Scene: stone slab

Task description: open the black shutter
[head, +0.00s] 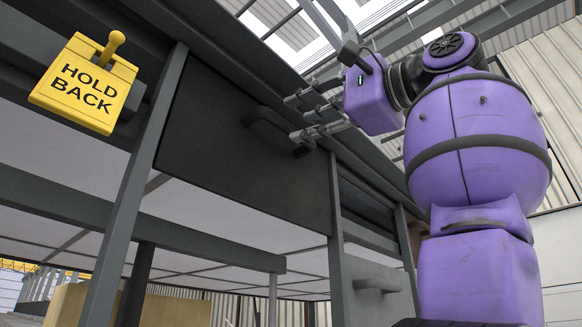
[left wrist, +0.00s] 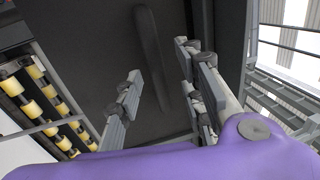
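The black shutter (head: 225,165) is a dark flat panel set between grey posts in the head view, with white space showing below it. A dark bar handle (head: 268,128) sticks out near its upper right. My left gripper (head: 297,117) is at the right end of this handle, fingers apart. In the left wrist view the shutter (left wrist: 90,60) fills the middle, and the handle (left wrist: 152,50) runs between the spread fingers of my left gripper (left wrist: 158,64). I cannot tell whether any finger touches it. My right gripper is not in view.
A yellow "HOLD BACK" sign (head: 86,84) hangs at the upper left. Grey posts (head: 134,190) and beams frame the shutter. A grey panel with a handle (head: 376,285) is at lower right. Yellow rollers (left wrist: 38,98) show at left in the left wrist view.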

